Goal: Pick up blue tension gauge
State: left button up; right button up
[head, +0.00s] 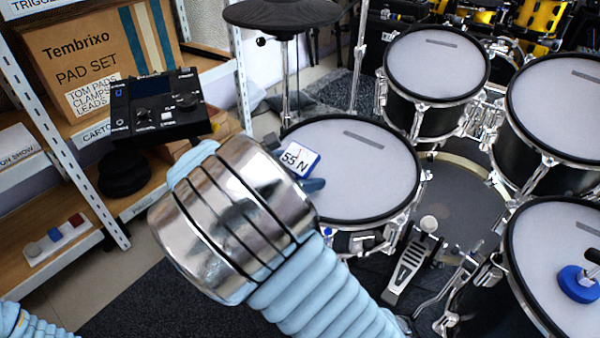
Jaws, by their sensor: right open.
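A blue tension gauge (298,160) with a white face reading "55 N" is at the left part of a grey mesh drum pad (365,180). My right gripper (293,164) is open, with its fingers on either side of the gauge. My large metal wrist hides much of the gripper, and I cannot tell whether the fingers touch the gauge. A round blue object (577,284) with a dark top sits on the lower right pad (545,250). My left gripper is out of view; only a bit of my left arm shows at the bottom left.
A drum module (155,105) stands at the left by shelves with a "PAD SET" box (90,60). A black cymbal pad (282,12) is above the near pad. More pads (437,65) stand behind and right. A pedal (414,265) is on the floor.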

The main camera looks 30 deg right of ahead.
jog(key=shift+d+f, duration=0.1)
jog(key=shift+d, duration=0.1)
jog(key=c, duration=1.3)
